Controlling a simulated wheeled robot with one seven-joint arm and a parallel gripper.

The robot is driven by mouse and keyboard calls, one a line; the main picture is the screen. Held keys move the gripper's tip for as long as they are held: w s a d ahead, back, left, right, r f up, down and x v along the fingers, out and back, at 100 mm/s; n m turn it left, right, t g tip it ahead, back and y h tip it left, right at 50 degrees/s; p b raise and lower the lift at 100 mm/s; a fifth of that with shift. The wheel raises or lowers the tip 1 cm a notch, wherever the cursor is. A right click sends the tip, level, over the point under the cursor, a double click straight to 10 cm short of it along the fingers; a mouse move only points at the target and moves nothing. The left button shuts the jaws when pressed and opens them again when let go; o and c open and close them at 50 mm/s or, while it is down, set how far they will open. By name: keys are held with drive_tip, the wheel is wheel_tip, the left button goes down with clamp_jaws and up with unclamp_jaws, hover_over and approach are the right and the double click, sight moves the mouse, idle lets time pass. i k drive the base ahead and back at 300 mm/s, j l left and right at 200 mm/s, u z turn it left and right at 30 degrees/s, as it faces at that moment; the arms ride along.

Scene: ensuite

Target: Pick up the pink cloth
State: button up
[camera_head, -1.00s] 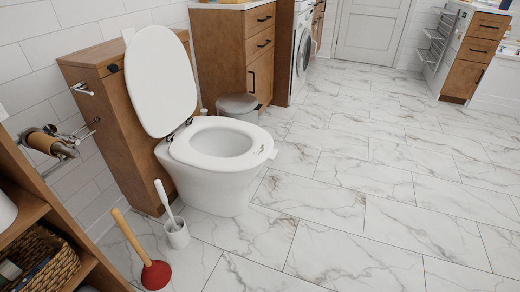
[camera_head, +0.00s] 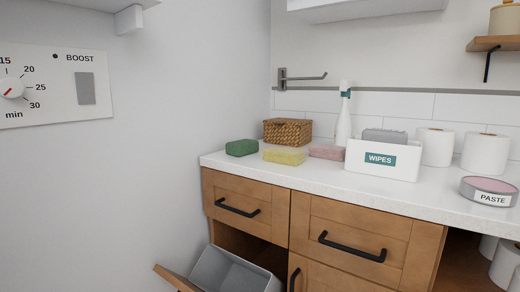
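A folded pink block (camera_head: 327,152), which looks like the pink cloth, lies on the white countertop (camera_head: 225,160). It sits between a yellow sponge-like block (camera_head: 284,156) on its left and a white box labelled WIPES (camera_head: 383,160) on its right. The box stands close to its right end; I cannot tell whether they touch. A white spray bottle (camera_head: 343,122) stands behind it. My gripper is not in view.
A green block (camera_head: 241,147) and a wicker basket (camera_head: 288,132) stand at the counter's left. Toilet rolls (camera_head: 436,147) and a PASTE tin (camera_head: 488,191) are at the right. A tilted-out bin (camera_head: 233,272) opens below the left drawer. A towel hook (camera_head: 304,77) juts from the wall.

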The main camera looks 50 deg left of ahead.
sight(326, 152)
drive_tip(key=u, duration=1.1)
drive_tip(key=i+l+u, duration=0.15)
drive_tip(key=i+l, duration=0.1)
